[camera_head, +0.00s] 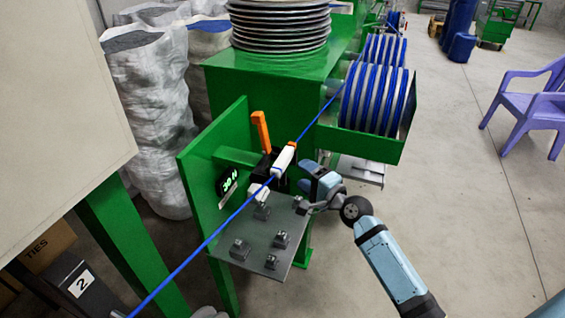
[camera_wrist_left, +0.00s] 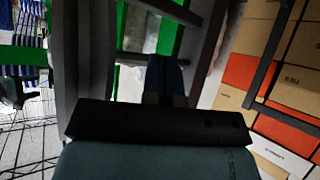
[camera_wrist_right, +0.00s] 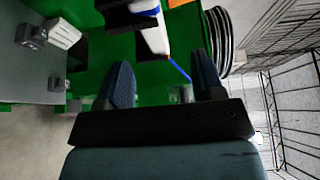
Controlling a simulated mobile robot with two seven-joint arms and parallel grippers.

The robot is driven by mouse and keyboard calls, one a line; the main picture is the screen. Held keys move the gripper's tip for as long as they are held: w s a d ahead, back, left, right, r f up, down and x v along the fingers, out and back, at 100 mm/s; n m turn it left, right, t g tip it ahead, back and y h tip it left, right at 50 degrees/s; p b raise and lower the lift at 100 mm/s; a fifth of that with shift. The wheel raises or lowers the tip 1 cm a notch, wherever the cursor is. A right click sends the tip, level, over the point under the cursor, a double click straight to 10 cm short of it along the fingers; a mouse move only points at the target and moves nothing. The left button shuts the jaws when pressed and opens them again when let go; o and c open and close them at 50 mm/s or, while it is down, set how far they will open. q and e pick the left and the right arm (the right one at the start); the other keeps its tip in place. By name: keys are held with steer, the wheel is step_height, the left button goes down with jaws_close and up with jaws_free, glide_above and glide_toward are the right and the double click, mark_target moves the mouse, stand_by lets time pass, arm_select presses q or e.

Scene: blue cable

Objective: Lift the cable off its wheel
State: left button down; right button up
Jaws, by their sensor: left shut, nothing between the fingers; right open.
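The blue cable (camera_head: 225,223) runs taut from the reels at upper right to the lower left of the head view. It passes at the white wheel (camera_head: 284,160) on the green machine; whether it lies on the wheel's top is hard to tell. A short blue piece of cable (camera_wrist_right: 179,69) shows between my right fingers' directions in the right wrist view. My right gripper (camera_head: 307,172) is open and empty, just right of the wheel and apart from the cable. My left gripper (camera_wrist_left: 165,75) is shut and empty in the left wrist view, away from the wheel.
A grey plate (camera_head: 265,238) with several small dark blocks sits in front of the wheel. An orange lever (camera_head: 261,131) stands behind it, and a lit counter (camera_head: 229,182) is at its left. Blue-wound reels (camera_head: 378,98) stand behind. The floor at right is open up to a purple chair (camera_head: 535,107).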

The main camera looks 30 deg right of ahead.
mark_target(287, 164)
steer(key=x, duration=0.8)
steer(key=shift+w+f, duration=0.2)
steer(key=shift+f, duration=0.2)
steer(key=c, duration=0.9)
steer(key=shift+c, duration=0.3)
steer(key=shift+r, duration=0.1)
